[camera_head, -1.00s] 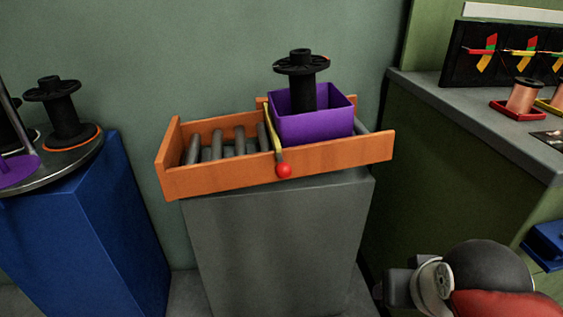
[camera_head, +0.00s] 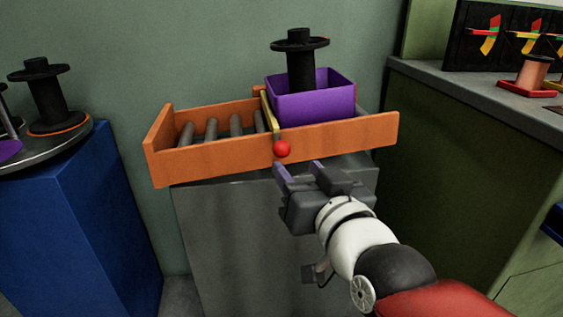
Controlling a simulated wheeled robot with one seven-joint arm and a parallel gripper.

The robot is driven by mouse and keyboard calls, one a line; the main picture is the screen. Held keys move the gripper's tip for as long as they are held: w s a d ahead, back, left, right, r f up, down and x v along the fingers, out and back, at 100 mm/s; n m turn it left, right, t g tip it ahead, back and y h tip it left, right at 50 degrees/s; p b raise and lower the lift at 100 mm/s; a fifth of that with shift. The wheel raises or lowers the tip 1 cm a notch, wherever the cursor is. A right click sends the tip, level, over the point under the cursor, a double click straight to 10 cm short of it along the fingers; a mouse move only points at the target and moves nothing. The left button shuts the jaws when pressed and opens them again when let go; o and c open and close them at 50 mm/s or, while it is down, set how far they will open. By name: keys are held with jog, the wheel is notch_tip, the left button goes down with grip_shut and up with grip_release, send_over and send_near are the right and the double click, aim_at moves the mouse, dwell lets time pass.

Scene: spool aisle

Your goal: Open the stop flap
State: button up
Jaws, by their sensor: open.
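The stop flap is a yellow bar (camera_head: 267,108) lying across the orange roller tray (camera_head: 208,158), with a red ball knob (camera_head: 282,149) at its near end, outside the tray's front wall. A purple bin (camera_head: 312,101) stands in the tray just right of the flap, with a black spool (camera_head: 301,68) upright in it. My gripper (camera_head: 298,166) is open and empty. Its fingertips are just below and right of the red knob in the picture. I cannot tell whether they touch it.
The tray sits on a grey pedestal (camera_head: 260,245). Bare rollers (camera_head: 235,126) lie left of the flap. A blue stand (camera_head: 75,215) with a round table and black spools is at left. A green counter (camera_head: 470,160) with a copper spool (camera_head: 532,70) is at right.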

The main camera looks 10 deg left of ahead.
aim_at(285, 153)
jog(key=shift+w+a+r, duration=0.1)
jog(key=shift+a+r, duration=0.1)
jog(key=shift+a, duration=0.05)
jog(key=shift+w+a, duration=0.15)
jog(key=shift+w, duration=0.2)
jog(key=x, duration=0.6)
jog(key=shift+w+a+r, duration=0.1)
jog(key=shift+w+a, duration=0.05)
jog(key=shift+w, duration=0.15)
grip_shut()
